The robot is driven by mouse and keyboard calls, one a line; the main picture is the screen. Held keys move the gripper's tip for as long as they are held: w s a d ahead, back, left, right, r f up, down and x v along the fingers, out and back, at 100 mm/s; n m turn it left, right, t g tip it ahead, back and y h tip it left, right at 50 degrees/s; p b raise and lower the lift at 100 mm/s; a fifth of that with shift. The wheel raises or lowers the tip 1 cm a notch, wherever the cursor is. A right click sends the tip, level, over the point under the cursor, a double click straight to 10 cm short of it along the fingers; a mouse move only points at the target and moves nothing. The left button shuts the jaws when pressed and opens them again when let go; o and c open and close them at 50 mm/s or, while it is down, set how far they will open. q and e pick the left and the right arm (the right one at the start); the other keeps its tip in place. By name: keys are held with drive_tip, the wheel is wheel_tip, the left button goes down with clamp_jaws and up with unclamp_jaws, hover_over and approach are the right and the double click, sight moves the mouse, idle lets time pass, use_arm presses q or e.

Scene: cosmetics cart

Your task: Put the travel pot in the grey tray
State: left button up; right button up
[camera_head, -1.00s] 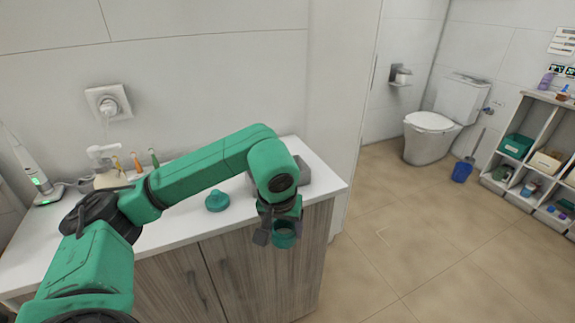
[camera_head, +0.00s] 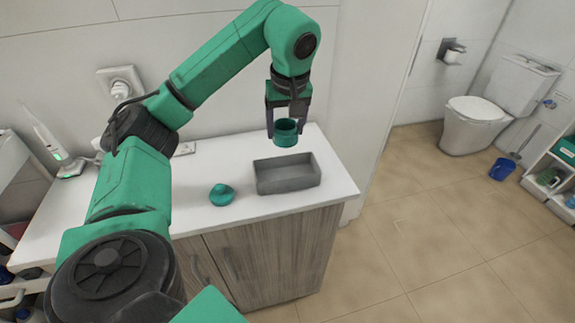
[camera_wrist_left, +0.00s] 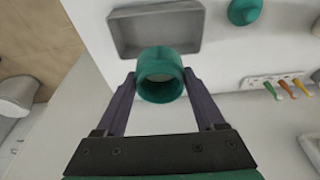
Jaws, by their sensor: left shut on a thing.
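The travel pot (camera_head: 286,133) is a small green open-topped cup. My left gripper (camera_head: 287,120) is shut on it and holds it in the air, above and behind the grey tray. In the left wrist view the pot (camera_wrist_left: 160,75) sits between the two fingertips (camera_wrist_left: 160,84), its open mouth visible. The grey tray (camera_head: 290,184) is a rectangular, empty open box on the white counter; it also shows in the left wrist view (camera_wrist_left: 186,50), beyond the pot. A green lid with a knob (camera_head: 221,195) lies on the counter left of the tray. My right gripper is not in view.
The white counter (camera_head: 322,157) has bare room around the tray. An electric toothbrush (camera_head: 50,143) stands at the far left. A wall socket (camera_head: 121,85) is behind the arm.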

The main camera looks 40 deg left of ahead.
use_arm(q)
drive_tip(key=f, duration=0.8)
drive_tip(key=shift+w+p, duration=0.2)
drive_tip(key=shift+p, duration=0.2)
wheel_tip(320, 180, down, 4)
drive_tip(key=shift+s+r, duration=0.1)
drive_tip(key=shift+f, duration=0.4)
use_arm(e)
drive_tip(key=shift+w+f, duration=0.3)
